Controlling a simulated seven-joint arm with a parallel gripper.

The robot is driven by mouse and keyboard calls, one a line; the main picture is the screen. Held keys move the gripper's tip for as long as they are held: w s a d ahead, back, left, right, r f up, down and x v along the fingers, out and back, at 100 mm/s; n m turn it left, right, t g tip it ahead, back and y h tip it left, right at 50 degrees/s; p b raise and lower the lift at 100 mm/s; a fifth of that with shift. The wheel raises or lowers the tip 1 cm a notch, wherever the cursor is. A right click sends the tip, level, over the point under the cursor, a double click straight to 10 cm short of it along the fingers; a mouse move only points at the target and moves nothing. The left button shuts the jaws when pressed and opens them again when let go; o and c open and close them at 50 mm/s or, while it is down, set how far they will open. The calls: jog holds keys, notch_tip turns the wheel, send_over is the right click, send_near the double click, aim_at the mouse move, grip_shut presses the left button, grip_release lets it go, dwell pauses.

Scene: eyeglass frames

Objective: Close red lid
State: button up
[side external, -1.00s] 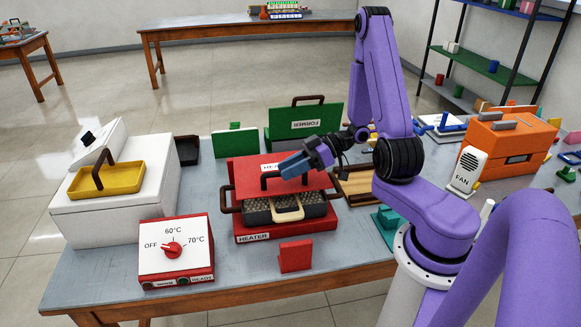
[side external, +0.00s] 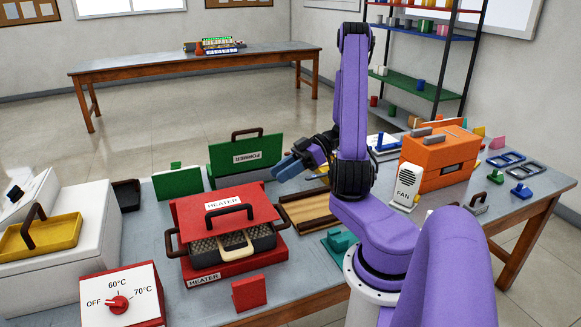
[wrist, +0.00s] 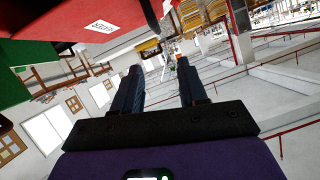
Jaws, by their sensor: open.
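The red lid (side external: 205,222) of the heater, with a dark handle (side external: 229,207) and a HEATER label, slants partway over the red heater base (side external: 215,278). A dark tray (side external: 262,240) with a beige handle sits in the heater below it, its front still showing. My gripper (side external: 287,168) is open and empty, to the right of and behind the lid, apart from its handle. In the wrist view the two dark fingers (wrist: 158,78) are spread with nothing between them. A red surface with a white label, apparently the lid (wrist: 60,15), fills the upper left there.
A green FORMER lid (side external: 238,157) stands open behind the heater. A wooden tray (side external: 305,210) lies to its right, and a small red block (side external: 249,293) stands in front. The dial box (side external: 122,295) is at front left. The orange machine (side external: 440,158) and fan (side external: 407,185) are right.

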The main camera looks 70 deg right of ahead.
jog(key=shift+v, duration=1.2)
jog(key=shift+w+a, duration=0.1)
jog(key=shift+w, duration=0.05)
grip_shut()
jog(key=n+g+h, duration=0.2)
jog(key=g+h, duration=0.4)
jog(key=g, duration=0.2)
send_near(224, 210)
jog(key=x, duration=0.5)
jog(key=shift+w+d+f, duration=0.15)
jog(key=shift+w+d, duration=0.25)
jog(key=shift+s+a+f, duration=0.2)
jog(key=shift+f, duration=0.25)
